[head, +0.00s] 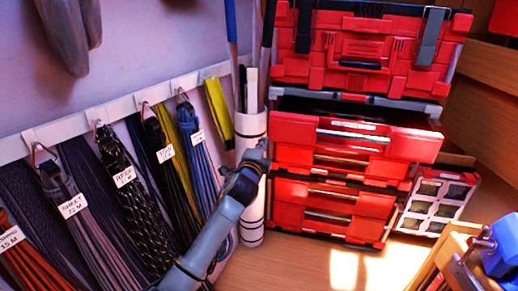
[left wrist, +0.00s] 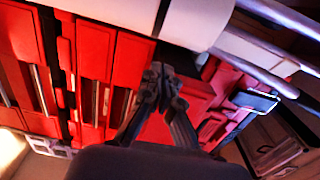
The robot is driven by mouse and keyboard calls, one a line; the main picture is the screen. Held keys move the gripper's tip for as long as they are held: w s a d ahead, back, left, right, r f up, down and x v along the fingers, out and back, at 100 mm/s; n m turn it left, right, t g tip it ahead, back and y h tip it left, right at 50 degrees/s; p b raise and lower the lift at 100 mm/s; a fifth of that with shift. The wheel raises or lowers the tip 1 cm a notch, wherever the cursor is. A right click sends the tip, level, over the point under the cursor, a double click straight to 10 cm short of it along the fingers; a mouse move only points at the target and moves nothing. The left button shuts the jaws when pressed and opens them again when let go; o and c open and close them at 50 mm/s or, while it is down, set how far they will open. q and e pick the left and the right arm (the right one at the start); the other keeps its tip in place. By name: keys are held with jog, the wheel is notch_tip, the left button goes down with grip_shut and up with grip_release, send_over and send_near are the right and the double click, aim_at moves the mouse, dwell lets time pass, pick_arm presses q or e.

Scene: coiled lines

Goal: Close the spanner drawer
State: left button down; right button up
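A red tool chest (head: 292,190) with several drawers stands on a wooden surface at the back. Its top drawer (head: 405,146) is pulled out, with a dark interior showing behind the front and a metal handle bar. The drawers beneath sit further back. I cannot read any label that names the spanner drawer. My left gripper (head: 262,148) is left of the chest, in front of a white tube. In the left wrist view the left gripper (left wrist: 161,82) has its fingertips together with nothing between them, and red drawer fronts (left wrist: 95,75) lie beyond. My right gripper does not show.
The white tube (head: 250,130) holding rods stands close to the chest's left side. Labelled coiled lines (head: 125,178) hang from a rail (head: 75,127) at left. A red case (head: 370,50) sits on top of the chest. A small-windowed organizer (head: 437,203) leans at its right.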

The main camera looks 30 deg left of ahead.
pick_arm(q)
jog(key=s+d+r, duration=0.1)
jog(key=s, duration=0.1)
jog(key=m+p, duration=0.6)
jog(key=m, duration=1.3)
send_near(287, 141)
jog(key=shift+n, duration=0.3)
jog(key=p+x, duration=0.2)
jog(key=x, duration=0.3)
jog(key=shift+a+p, duration=0.1)
jog(key=shift+p, duration=0.25)
jog(key=shift+w+a+f, duration=0.1)
jog(key=shift+w+a, duration=0.05)
jog(key=shift+w, duration=0.5)
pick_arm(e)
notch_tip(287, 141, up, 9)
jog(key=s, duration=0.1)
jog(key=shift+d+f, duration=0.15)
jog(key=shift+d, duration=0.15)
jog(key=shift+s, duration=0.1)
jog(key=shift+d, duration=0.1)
